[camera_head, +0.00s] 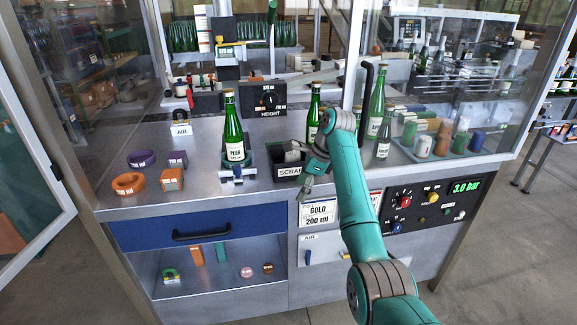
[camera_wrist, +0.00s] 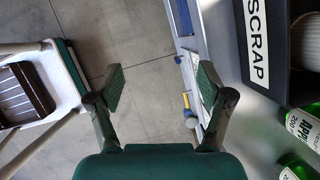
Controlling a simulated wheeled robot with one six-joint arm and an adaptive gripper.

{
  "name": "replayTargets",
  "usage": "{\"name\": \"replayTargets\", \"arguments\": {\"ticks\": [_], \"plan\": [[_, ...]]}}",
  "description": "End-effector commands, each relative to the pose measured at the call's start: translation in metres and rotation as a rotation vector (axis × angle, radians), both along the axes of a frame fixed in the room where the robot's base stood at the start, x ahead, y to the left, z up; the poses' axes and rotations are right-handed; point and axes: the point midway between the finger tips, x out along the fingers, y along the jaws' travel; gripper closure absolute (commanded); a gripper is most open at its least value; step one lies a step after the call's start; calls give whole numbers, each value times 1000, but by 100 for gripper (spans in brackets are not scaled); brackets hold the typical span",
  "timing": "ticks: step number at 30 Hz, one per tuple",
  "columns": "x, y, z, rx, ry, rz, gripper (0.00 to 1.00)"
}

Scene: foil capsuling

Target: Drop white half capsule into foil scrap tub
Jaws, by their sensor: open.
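The foil scrap tub (camera_head: 289,174) is a black box labelled SCRAP on the bench, right of the upright green bottle. Its label and dark wall (camera_wrist: 237,22) also show at the upper right of the wrist view. Pale grey-white pieces (camera_head: 293,152) show at the tub's opening; I cannot tell whether one is a half capsule. A white capsule-like piece (camera_head: 424,146) stands in the tray at the right. My gripper (camera_head: 307,183) is at the tub's right front side. In the wrist view my gripper (camera_wrist: 160,88) is open, with nothing between its fingers.
A labelled bottle (camera_head: 233,135) stands left of the tub; other bottles (camera_head: 376,105) stand behind my arm. The tray (camera_head: 453,157) holds several coloured pieces. Orange and purple rings (camera_head: 129,183) lie at left. A blue drawer (camera_head: 195,228) is below. The floor (camera_wrist: 150,30) shows between my fingers.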

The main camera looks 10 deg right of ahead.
Motion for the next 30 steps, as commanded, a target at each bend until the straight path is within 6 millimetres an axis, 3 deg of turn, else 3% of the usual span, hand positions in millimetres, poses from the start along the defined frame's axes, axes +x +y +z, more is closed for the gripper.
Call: {"name": "replayTargets", "arguments": {"ticks": [18, 30], "plan": [[-35, 0, -101, 0, 4, 512, 21], [-54, 0, -142, -1, 1, 744, 21]]}}
